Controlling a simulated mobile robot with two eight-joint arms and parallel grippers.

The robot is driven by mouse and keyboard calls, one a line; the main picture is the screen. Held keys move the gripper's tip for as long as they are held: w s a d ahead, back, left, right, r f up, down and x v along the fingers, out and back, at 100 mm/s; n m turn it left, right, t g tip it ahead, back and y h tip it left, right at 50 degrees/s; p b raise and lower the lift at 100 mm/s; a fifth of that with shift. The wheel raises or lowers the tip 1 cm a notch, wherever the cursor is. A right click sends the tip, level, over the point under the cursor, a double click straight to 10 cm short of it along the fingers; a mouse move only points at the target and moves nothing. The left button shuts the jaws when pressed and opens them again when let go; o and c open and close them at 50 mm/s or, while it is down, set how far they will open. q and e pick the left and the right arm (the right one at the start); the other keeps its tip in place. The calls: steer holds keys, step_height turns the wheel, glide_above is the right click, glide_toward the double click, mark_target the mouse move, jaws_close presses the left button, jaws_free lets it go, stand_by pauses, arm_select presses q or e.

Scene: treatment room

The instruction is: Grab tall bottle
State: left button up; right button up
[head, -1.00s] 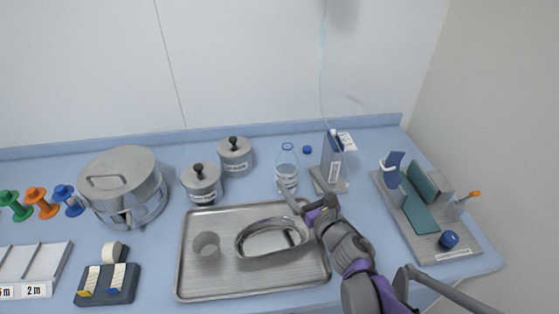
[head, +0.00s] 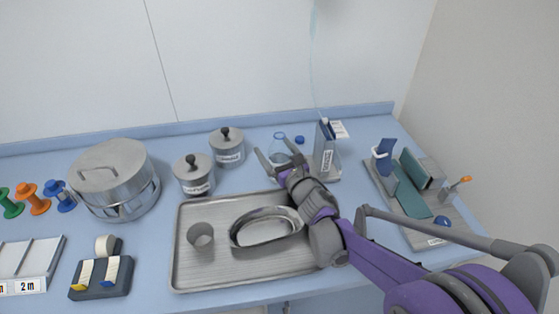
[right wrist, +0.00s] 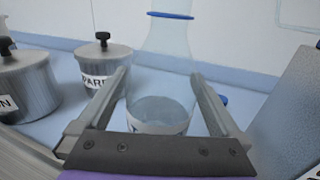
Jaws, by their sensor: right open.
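The tall bottle is a clear bottle (head: 281,146) with a blue ring at its neck, upright near the back of the counter. In the right wrist view the bottle (right wrist: 165,95) stands between the two fingers, with liquid at its bottom and a label partly hidden by the gripper. My right gripper (head: 277,156) is open, one finger on each side of the bottle; in the right wrist view the gripper (right wrist: 160,95) shows a gap beside the bottle, at least on the right. The bottle's lower part is hidden behind the gripper in the head view. My left gripper is not in view.
Two lidded metal canisters (head: 194,176) (head: 227,147) stand left of the bottle. A grey dispenser stand (head: 326,155) is close on its right. A blue cap (head: 300,140) sits behind.

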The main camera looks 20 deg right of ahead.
steer(key=c, duration=1.5)
steer(key=shift+c, duration=0.2)
steer(key=shift+r, duration=0.15)
